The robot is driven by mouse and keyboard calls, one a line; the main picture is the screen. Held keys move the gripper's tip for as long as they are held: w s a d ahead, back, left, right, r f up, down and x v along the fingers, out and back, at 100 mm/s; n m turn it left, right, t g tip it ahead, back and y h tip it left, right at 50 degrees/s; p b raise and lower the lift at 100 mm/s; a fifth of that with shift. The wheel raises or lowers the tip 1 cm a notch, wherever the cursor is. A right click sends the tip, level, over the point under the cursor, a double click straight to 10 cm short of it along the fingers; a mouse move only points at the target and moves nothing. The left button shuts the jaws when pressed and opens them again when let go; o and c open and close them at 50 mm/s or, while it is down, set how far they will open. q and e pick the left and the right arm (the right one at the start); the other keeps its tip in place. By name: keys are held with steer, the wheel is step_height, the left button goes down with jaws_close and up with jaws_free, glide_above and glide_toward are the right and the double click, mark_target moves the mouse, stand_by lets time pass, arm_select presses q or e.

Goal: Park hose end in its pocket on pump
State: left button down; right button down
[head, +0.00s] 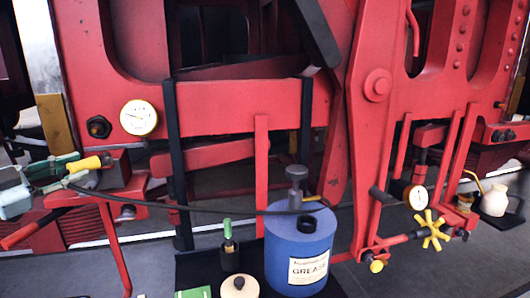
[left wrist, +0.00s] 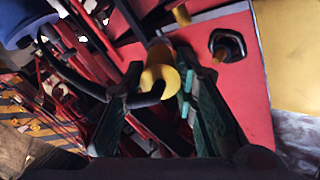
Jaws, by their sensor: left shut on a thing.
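The hose end (head: 90,164) is a yellow grip with a dark tip, at the left in the head view. My left gripper (head: 70,170), with green fingers, is shut on it in front of the red frame. The yellow body also shows between the fingers in the left wrist view (left wrist: 160,75). The pump (head: 292,248) is a blue grease drum with a grey knob on top. A black ring-shaped socket (head: 307,224), seemingly the pocket, sits at its upper front. My right gripper is not in view.
The pump stands on a dark mat beside a tin holding a green-handled brush (head: 229,250), a cream pot (head: 239,286) and a green booklet (head: 193,293). A yellow handwheel (head: 433,231) juts out at right. Red bars and black posts stand behind.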

arm_select(q)
steer(key=shift+w+a+r+p, duration=0.45)
steer(key=shift+w+a+r, duration=0.25)
steer(key=shift+a, duration=0.3)
steer(key=shift+w+a+r+p, duration=0.55)
steer(key=shift+w+a, duration=0.2)
steer(key=shift+a, duration=0.2)
steer(key=shift+w+a+r+p, duration=0.4)
steer(key=shift+w+a+r, duration=0.3)
steer(key=shift+a, duration=0.3)
steer(key=s+d+f+b, duration=0.1)
steer(key=s+d+b, duration=0.1)
steer(key=d, duration=0.1)
steer(key=s+d+f+b, duration=0.1)
steer(key=shift+s+d+f, duration=0.3)
steer(key=shift+d+f, duration=0.05)
steer(key=shift+d, duration=0.05)
steer(key=shift+d+f, duration=0.1)
steer(key=shift+f, duration=0.15)
